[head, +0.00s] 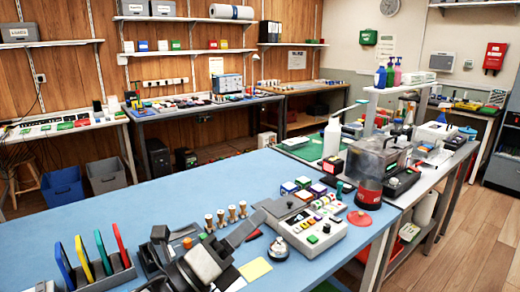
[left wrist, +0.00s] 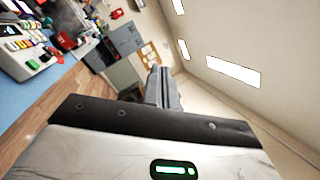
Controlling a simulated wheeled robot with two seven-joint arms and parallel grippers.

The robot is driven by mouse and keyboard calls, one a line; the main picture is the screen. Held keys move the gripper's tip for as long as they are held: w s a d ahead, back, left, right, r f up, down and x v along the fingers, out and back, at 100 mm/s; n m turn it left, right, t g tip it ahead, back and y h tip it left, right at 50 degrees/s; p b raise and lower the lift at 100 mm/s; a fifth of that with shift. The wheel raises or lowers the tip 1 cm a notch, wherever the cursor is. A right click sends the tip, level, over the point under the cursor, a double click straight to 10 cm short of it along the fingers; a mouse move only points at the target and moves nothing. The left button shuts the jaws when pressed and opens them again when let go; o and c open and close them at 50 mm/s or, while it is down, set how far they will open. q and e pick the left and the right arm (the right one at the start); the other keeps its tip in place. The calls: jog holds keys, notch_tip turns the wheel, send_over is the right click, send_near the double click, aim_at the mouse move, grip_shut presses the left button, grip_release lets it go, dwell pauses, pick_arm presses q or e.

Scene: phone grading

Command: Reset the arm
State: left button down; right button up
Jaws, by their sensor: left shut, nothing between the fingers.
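My left gripper (head: 255,219) is over the front of the blue table (head: 160,202) in the head view, with its arm coming in from the lower left. Its fingers point up and right, toward the grey button device (head: 310,225). In the left wrist view its fingers (left wrist: 162,85) are closed together with nothing between them. They point toward open room and wall, and the grey device (left wrist: 28,45) shows at the upper left. My right gripper is not in view.
A rack of upright coloured panels (head: 95,265) stands front left. Several wooden-topped pegs (head: 231,213) stand behind my gripper. A silver bell (head: 278,248) and yellow card (head: 255,269) lie close by. The table's left middle is clear.

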pick_arm(q)
jog(key=w+a+f+n+t+y, duration=0.2)
jog(key=a+f+n+t+y, duration=0.3)
jog(key=a+n+y, duration=0.9)
jog(key=s+a+f+n+g+y, duration=0.1)
jog(key=s+f+n+g, duration=0.2)
jog(key=s+f+n, duration=0.1)
jog(key=s+a+f+n+g+y, duration=0.1)
jog(key=s+a+f+n+g, duration=0.1)
jog(key=f+n, duration=0.5)
jog(key=s+a+f+n+g+y, duration=0.1)
jog(key=s+f+n+g+y, duration=0.1)
jog(key=s+f+n+g, duration=0.3)
jog(key=shift+s+a+f+n, duration=0.4)
jog(key=shift+s+f, duration=0.35)
jog(key=s+f+n+g, duration=0.3)
jog(key=s+f+g, duration=0.15)
jog(key=s, duration=0.65)
jog(key=w+d+f+t+h, duration=0.3)
jog(key=w+d+f+t, duration=0.2)
jog(key=w+f, duration=0.1)
jog(key=shift+d+f+m+t+h, duration=0.15)
jog(key=shift+f+m+t+h, duration=0.2)
jog(key=shift+f, duration=0.4)
